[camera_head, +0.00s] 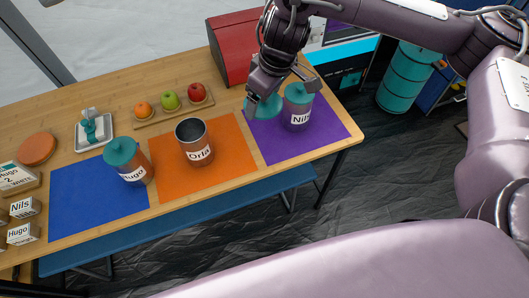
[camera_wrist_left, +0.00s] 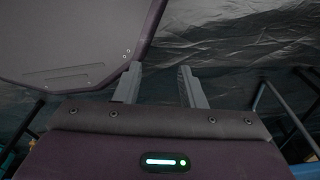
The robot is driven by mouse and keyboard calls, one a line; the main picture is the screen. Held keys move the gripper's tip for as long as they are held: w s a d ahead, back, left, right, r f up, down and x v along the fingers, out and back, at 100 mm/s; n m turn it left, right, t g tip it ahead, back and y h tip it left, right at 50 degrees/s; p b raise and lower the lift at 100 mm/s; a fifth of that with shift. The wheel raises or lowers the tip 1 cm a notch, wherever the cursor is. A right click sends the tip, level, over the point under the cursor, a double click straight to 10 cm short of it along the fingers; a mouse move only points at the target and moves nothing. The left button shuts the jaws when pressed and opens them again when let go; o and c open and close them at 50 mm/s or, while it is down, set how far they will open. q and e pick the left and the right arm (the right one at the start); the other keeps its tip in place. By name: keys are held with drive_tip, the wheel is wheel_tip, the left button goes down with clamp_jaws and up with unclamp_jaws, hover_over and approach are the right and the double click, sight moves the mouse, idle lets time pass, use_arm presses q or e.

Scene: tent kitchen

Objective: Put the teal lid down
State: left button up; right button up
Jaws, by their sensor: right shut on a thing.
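My right gripper (camera_head: 270,92) is shut on a teal lid (camera_head: 263,106), held tilted over the purple mat (camera_head: 325,133), close to the left of the grey Nils cup (camera_head: 298,118). The Nils cup has a teal lid (camera_head: 299,92) on it. The gripper partly hides both lids, and I cannot tell whether they touch. The grey Orla cup (camera_head: 195,143) stands open on the orange mat (camera_head: 232,152). The Hugo cup (camera_head: 136,173) has a teal lid (camera_head: 121,151) on it. My left gripper (camera_wrist_left: 160,85) is open and empty in the left wrist view.
A blue mat (camera_head: 90,200) lies left. Behind stand a fruit board (camera_head: 150,121), a red box (camera_head: 232,45) and a small tray (camera_head: 82,143). An orange disc (camera_head: 37,149) and several name blocks (camera_head: 22,234) are at left. A blue bench (camera_head: 190,215) runs along the front.

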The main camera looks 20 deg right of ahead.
drive_tip(key=f+n+b, duration=0.1)
drive_tip(key=w+a+f+n, duration=0.1)
drive_tip(key=f, duration=0.1)
drive_tip(key=f+n+y+b, duration=0.1)
drive_tip(key=n, duration=0.1)
drive_tip(key=shift+w+a+f+g+b, duration=0.15)
drive_tip(key=shift+w+f+g+b, duration=0.1)
drive_tip(key=shift+f+g+b, duration=0.1)
drive_tip(key=b, duration=0.2)
hover_over(256, 156)
wheel_tip(256, 156, down, 6)
drive_tip(key=f, duration=0.5)
drive_tip(key=d+f, duration=0.1)
drive_tip(key=f, duration=0.2)
drive_tip(key=shift+s+f+p, duration=0.25)
drive_tip(key=shift+s+p, duration=0.05)
drive_tip(key=shift+s, duration=0.05)
use_arm(q)
drive_tip(key=shift+s+f, duration=0.2)
drive_tip(key=shift+f, duration=0.75)
drive_tip(key=shift+s+f, duration=0.25)
drive_tip(key=shift+f, duration=0.7)
drive_tip(key=shift+s+f, duration=0.2)
drive_tip(key=shift+f, duration=0.75)
use_arm(e)
drive_tip(key=shift+f, duration=2.6)
use_arm(q)
drive_tip(key=shift+a, duration=0.1)
